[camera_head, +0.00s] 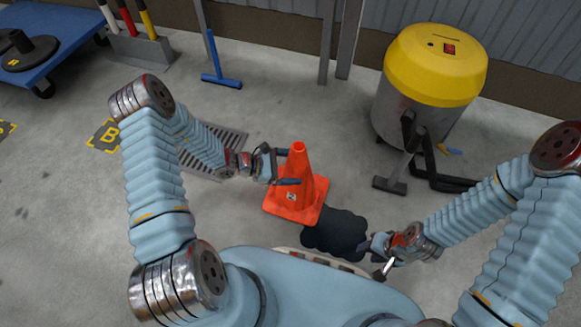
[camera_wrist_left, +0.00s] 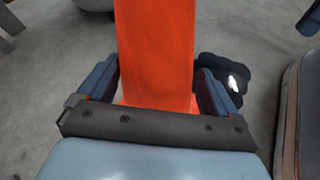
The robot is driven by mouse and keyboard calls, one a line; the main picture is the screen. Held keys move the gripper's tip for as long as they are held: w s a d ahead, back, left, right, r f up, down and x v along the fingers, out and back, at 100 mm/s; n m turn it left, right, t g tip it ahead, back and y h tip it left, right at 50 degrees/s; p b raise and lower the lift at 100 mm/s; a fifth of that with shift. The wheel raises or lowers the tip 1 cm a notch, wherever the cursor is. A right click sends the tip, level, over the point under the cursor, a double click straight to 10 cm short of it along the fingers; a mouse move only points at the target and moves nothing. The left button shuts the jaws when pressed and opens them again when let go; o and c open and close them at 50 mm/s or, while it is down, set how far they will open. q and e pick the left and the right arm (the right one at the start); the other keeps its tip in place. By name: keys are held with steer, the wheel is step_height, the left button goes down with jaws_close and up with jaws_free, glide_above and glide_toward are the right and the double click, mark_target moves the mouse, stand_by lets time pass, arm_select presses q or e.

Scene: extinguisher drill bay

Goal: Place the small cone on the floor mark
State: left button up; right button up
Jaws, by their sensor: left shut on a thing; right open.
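The orange cone (camera_head: 299,188) with a square base stands upright in front of me in the head view. My left gripper (camera_head: 290,167) is shut on the cone's body, one finger on each side. In the left wrist view the cone (camera_wrist_left: 155,45) fills the gap between the fingers; its tip is out of that view. I cannot tell whether its base touches the floor. A yellow-and-black floor mark with a B (camera_head: 105,137) lies at the left, apart from the cone. Part of another yellow mark (camera_head: 5,129) shows at the left edge. My right gripper (camera_head: 376,258) is open and empty.
A black patch or lump (camera_head: 335,233) lies beside the cone's base. A floor grate (camera_head: 213,150) lies behind my left forearm. A yellow-lidded drum (camera_head: 430,80) stands at back right, a blue cart (camera_head: 55,35) at back left. A blue T-shaped tool (camera_head: 220,80) is at the back.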

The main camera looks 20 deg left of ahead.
arm_select(q)
steer(key=o, duration=1.5)
steer(key=p+v, duration=0.1)
steer(key=v, duration=1)
steer(key=s+d+f+m+g+y, duration=0.2)
steer(key=s+d+m, duration=0.4)
steer(key=m, duration=0.3)
steer(key=s+d+f+m+g+y, duration=0.3)
steer(key=s+d+m+y, duration=0.3)
steer(key=m, duration=0.4)
steer(key=shift+s+d+m+g, duration=0.35)
steer(key=shift+s+d, duration=0.25)
steer(key=shift+s, duration=0.3)
